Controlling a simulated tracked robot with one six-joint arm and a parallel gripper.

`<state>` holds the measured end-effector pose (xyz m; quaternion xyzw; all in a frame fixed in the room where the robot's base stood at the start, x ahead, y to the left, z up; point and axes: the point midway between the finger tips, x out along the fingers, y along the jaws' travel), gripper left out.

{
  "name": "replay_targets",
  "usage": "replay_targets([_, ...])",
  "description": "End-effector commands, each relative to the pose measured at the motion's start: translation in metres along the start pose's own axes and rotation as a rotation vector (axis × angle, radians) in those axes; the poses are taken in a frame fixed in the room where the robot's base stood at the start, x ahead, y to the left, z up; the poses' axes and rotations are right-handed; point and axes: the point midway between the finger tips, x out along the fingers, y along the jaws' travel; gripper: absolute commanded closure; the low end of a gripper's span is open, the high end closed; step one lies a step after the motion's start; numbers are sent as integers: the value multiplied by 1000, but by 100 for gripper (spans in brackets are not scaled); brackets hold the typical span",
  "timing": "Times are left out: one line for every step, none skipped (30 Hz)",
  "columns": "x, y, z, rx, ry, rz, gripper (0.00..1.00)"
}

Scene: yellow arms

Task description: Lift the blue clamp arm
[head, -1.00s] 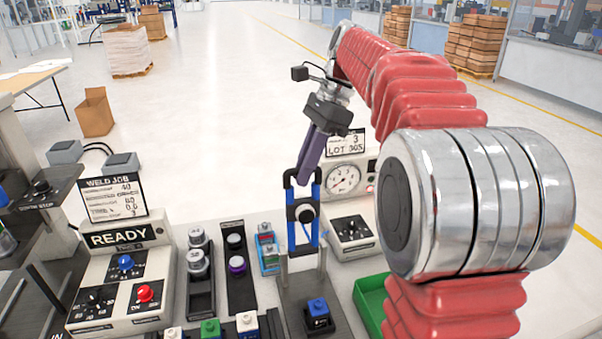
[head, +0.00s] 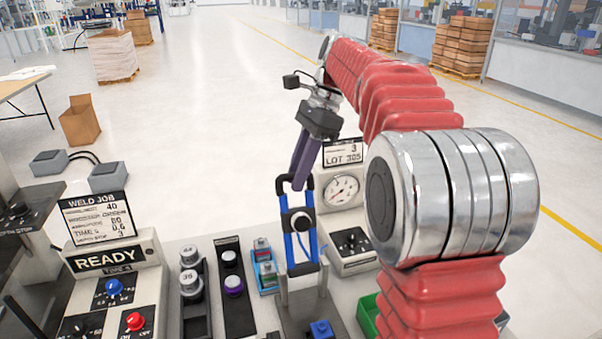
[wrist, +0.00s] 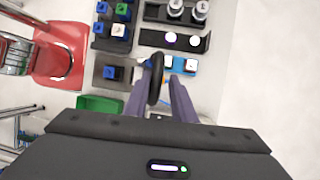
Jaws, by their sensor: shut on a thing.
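The blue clamp arm (head: 313,246) is a frame with two blue side bars, a black top bar and a round white-and-black middle piece. It stands nearly upright above the dark clamp base (head: 301,309) in the head view. My gripper (head: 299,182), with purple fingers, is shut on its black top bar from above. In the wrist view my gripper (wrist: 160,88) has the dark bar (wrist: 155,78) between its fingers; the blue side bars are mostly hidden there. A blue block (head: 321,329) sits on the clamp base.
A gauge box (head: 342,190) with a lot card stands just right of the clamp. A green bin (head: 368,314) is at its lower right. Weights, knobs and small blue-and-red parts (head: 264,262) lie to the left, beside the READY panel (head: 110,260).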

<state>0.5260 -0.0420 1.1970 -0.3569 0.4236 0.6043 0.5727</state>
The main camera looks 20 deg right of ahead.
Motion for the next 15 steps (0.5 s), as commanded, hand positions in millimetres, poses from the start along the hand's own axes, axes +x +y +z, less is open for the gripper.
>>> replay_targets([2, -9, -1, -3, 4, -22, 100])
replay_targets([2, -9, -1, -4, 3, -21, 74])
replay_targets([3, -9, 0, -5, 3, -21, 71])
replay_targets([3, -9, 0, -6, 3, -21, 69])
replay_targets([3, -8, 1, -6, 2, -21, 68])
replay_targets([3, -8, 1, -6, 2, -21, 68])
replay_targets([3, -8, 2, -7, 2, -21, 68])
replay_targets([3, -8, 2, -7, 1, -21, 68])
replay_targets([3, -8, 2, -7, 1, -21, 68])
replay_targets([3, -8, 2, -7, 1, -21, 68])
replay_targets([3, -8, 3, -7, 0, -21, 68])
replay_targets([3, -8, 3, -8, 0, -21, 68])
replay_targets([3, -7, 3, -8, 0, -21, 68])
replay_targets([2, -7, 3, -8, 0, -22, 68])
replay_targets([2, -7, 4, -8, 0, -22, 68])
